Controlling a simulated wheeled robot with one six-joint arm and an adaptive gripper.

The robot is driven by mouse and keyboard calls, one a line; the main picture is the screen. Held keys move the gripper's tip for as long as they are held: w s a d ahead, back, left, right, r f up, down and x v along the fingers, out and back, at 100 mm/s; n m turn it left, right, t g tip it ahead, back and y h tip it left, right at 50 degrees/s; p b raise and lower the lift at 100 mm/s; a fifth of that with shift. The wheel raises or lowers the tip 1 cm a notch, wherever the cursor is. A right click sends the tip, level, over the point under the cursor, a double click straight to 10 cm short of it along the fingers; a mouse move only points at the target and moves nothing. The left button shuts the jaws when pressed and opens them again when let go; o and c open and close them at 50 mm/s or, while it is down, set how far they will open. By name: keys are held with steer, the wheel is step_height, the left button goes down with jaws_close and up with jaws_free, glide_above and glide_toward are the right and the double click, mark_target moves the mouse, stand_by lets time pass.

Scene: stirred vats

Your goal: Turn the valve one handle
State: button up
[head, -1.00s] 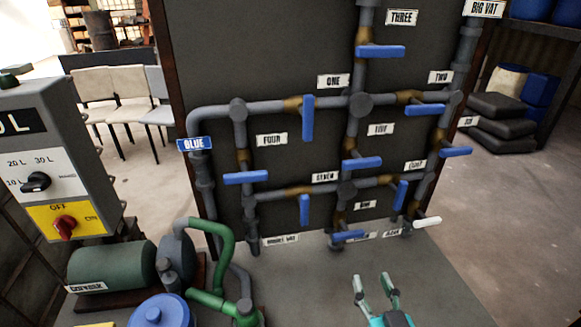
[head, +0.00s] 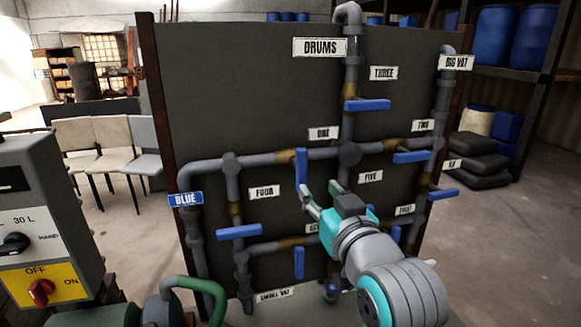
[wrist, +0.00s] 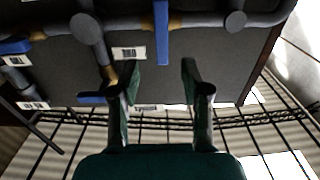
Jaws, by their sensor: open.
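The valve one handle (head: 301,166) is a blue bar on the upper horizontal pipe. It stands upright in the picture, across the pipe, with its label (head: 323,133) above right. My gripper (head: 318,189) is open and empty, just below right of the handle. One fingertip overlaps the handle's lower end; I cannot tell whether they touch. The wrist view looks upside down. There the handle (wrist: 162,35) lines up with the gap between the fingers (wrist: 160,67), its end near the level of the tips.
Other blue handles are close by: valve three (head: 367,105) above right, valve two (head: 411,157) to the right, valve four (head: 239,231) below left. A grey control box (head: 35,215) stands at the left. My arm hides the panel's lower right.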

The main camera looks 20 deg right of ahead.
mark_target(303, 169)
steer(key=w, duration=1.1)
steer(key=shift+a+r, duration=0.1)
steer(key=shift+r, duration=0.15)
steer(key=shift+s, duration=0.1)
jaws_close()
